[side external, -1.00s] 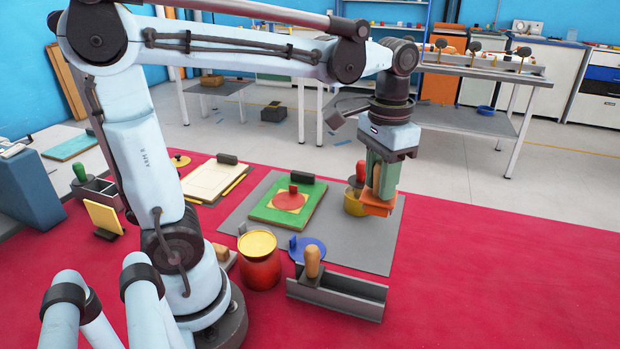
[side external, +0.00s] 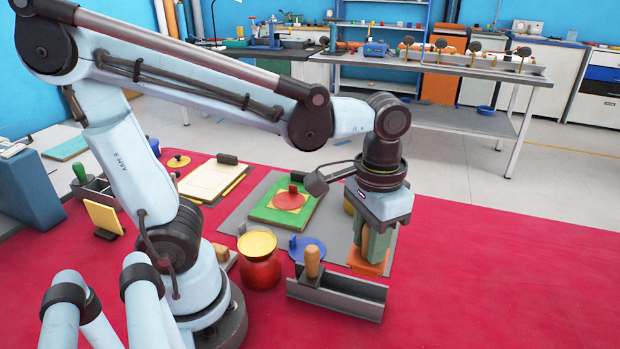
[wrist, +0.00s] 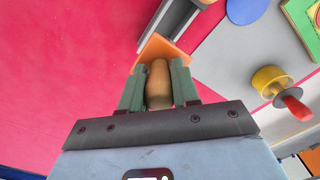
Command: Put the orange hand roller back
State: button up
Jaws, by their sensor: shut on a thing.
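The orange hand roller (side external: 368,263) has an orange lower part and a wooden handle, which also shows in the wrist view (wrist: 158,82). My gripper (side external: 372,240) is shut on that handle, one green finger on each side, and holds the roller upright with the orange part downward. A grey open-topped holder (side external: 345,297) stands on the red table in front of it. Another wooden handle (side external: 312,262) stands up from the holder's left end. The holder's right part looks empty. The roller is above and behind the holder's right end, apart from it in the wrist view (wrist: 172,22).
A green board with a red-knobbed disc (side external: 285,205) lies on the grey mat (side external: 238,213). The red table (side external: 500,270) is clear on the right.

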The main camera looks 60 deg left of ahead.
aim_at(365, 273)
jog(key=shift+f, duration=3.3)
jog(key=shift+f, duration=0.6)
dwell(0.4)
jog(key=o, duration=1)
jog(key=shift+o, duration=0.3)
jog(key=o, duration=0.4)
jog(key=shift+o, duration=0.2)
jog(key=shift+r, duration=0.1)
jog(key=shift+r, duration=2.9)
